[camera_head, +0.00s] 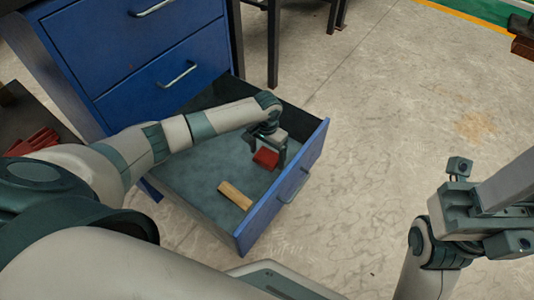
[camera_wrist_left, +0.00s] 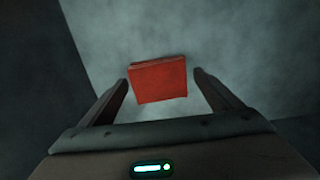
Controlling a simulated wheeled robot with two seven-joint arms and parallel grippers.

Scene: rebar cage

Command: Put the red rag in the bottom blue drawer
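The bottom blue drawer (camera_head: 290,195) is pulled out, and its grey floor shows. The red rag (camera_head: 266,158), a folded square, is inside it near the far right side. My left gripper (camera_head: 268,145) reaches down into the drawer at the rag. In the left wrist view, the rag (camera_wrist_left: 159,79) shows between the two spread fingers (camera_wrist_left: 160,85), with gaps on both sides. The left gripper is open and holds nothing. My right gripper (camera_head: 485,215) is at the right, outside the drawer; its fingers cannot be made out clearly.
A wooden block (camera_head: 236,195) lies in the drawer near its front. The blue cabinet (camera_head: 130,55) has closed drawers above. Red items (camera_head: 33,142) lie on a dark surface at the left. Dark furniture legs (camera_head: 273,45) stand behind. The floor (camera_head: 400,110) to the right is clear.

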